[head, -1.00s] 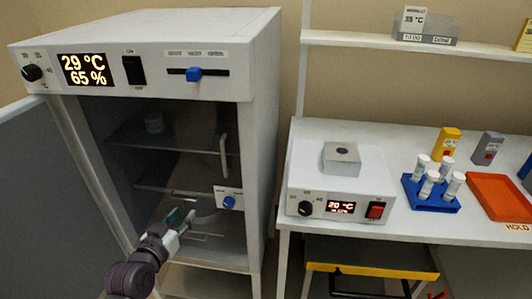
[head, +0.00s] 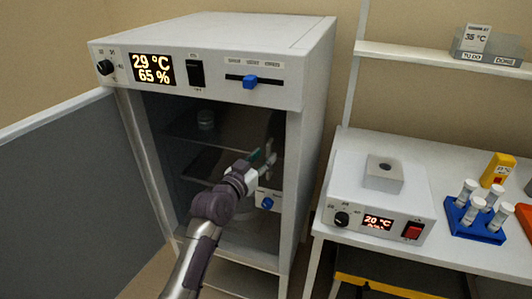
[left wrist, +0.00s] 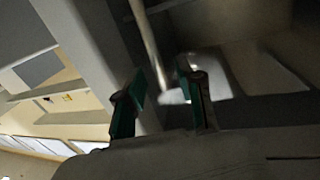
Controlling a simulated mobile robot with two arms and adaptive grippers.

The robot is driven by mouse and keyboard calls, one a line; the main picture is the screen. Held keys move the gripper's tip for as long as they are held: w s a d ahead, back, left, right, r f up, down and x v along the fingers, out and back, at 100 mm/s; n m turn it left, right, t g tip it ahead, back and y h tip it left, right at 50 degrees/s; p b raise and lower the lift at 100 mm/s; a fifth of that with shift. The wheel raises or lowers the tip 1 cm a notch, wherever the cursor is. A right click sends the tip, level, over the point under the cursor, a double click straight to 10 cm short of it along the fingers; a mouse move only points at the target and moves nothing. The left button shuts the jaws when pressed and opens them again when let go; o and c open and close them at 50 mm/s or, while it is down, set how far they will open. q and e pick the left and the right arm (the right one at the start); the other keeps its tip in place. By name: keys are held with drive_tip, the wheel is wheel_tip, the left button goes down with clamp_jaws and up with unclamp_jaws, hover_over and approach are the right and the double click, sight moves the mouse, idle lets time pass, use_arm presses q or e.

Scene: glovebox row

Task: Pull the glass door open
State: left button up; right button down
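The incubator cabinet (head: 210,99) stands with its solid outer door (head: 70,190) swung open to the left. The dark glass door (head: 185,125) covers the front opening and looks shut; shelves show through it. Its pale upright handle (head: 270,130) is near the right edge, partly hidden by my left gripper (head: 262,157). The left wrist view shows the handle (left wrist: 149,45) as a bar running down toward the gap between the fingertips of my left gripper (left wrist: 162,82). The fingers are apart; I cannot tell whether they touch the handle. My right gripper is not in view.
A blue-knobbed latch plate (head: 267,201) sits just below the gripper. To the right, a bench (head: 440,250) carries a heater block unit (head: 375,205) and a blue rack (head: 474,222) of capped tubes. A shelf (head: 420,57) runs above it.

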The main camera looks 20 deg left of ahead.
use_arm(q)
drive_tip(key=shift+x, duration=0.9)
drive_tip(key=shift+c, duration=0.2)
clamp_jaws()
